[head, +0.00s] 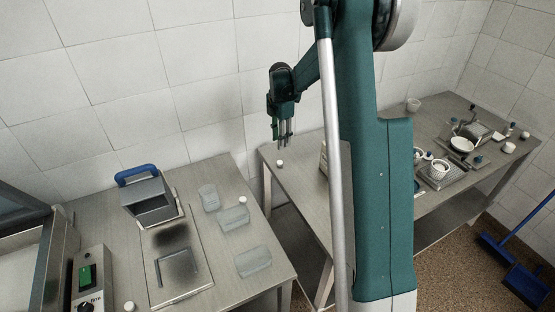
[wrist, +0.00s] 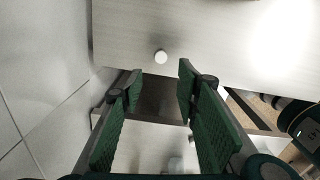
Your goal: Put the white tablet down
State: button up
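A small white tablet (head: 280,162) stands on the left end of the right-hand metal table. In the wrist view the same white tablet (wrist: 161,57) shows as a small round piece on the table top, just beyond the fingertips and between them in line. My gripper (head: 283,143) points down at the left end of that table, and in the head view it appears above the tablet. In the wrist view my gripper (wrist: 160,76) has its two green ribbed fingers apart with nothing between them. The tablet appears clear of both fingers.
The left table (head: 215,268) holds clear containers (head: 235,217), a blue-handled metal box (head: 147,195) and similar small white pieces (head: 243,199). A gap separates the tables. Bare top (head: 300,172) surrounds the tablet.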

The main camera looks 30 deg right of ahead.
jog(key=s+a+r+m+t, duration=0.2)
jog(key=s+a+r+m, duration=0.3)
jog(key=s+a+r, duration=0.3)
jog(key=s+a+r+m+t, duration=0.1)
jog(key=s+a+r+m, duration=0.4)
jog(key=s+r, duration=0.55)
jog(key=s+a+m+t, duration=0.2)
jog(key=s+a+m, duration=0.3)
jog(key=s, duration=0.6)
jog(key=s+a+m+t, duration=0.2)
jog(key=s+a+m, duration=0.2)
jog(key=s, duration=0.8)
jog(key=shift+s+a+f+m, duration=0.15)
jog(key=shift+s+a+m, duration=0.1)
jog(key=shift+a+m, duration=0.15)
jog(key=shift+o, duration=0.5)
